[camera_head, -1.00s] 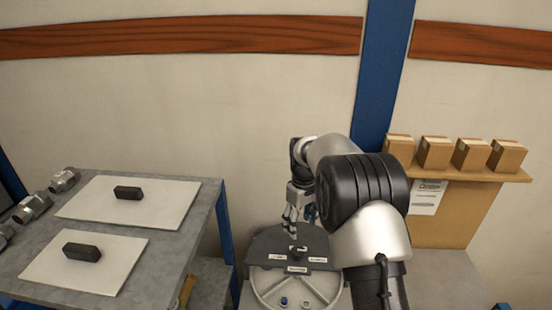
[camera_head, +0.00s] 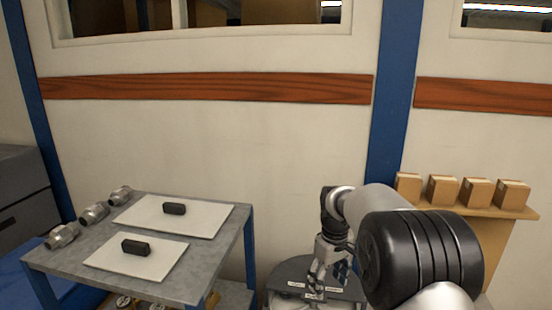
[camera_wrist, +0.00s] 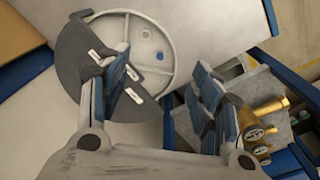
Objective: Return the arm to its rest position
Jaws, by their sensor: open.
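My gripper (camera_head: 316,283) hangs at the end of my arm, above the round device in the head view. In the wrist view my gripper (camera_wrist: 163,78) has its two blue-padded fingers spread wide, with nothing held between them. The round device (camera_head: 278,278) has a dark grey cover with small white labels. Its pale round face (camera_wrist: 155,48) shows in the wrist view, partly behind the left finger. My arm is bent, and its black joint fills the lower right of the head view.
A metal cart (camera_head: 205,262) on the left carries two white boards with black blocks (camera_head: 174,208) and several metal fittings (camera_head: 94,213). A shelf (camera_head: 480,208) on the right holds several cardboard boxes. Brass fittings (camera_wrist: 262,125) lie right of the gripper in the wrist view.

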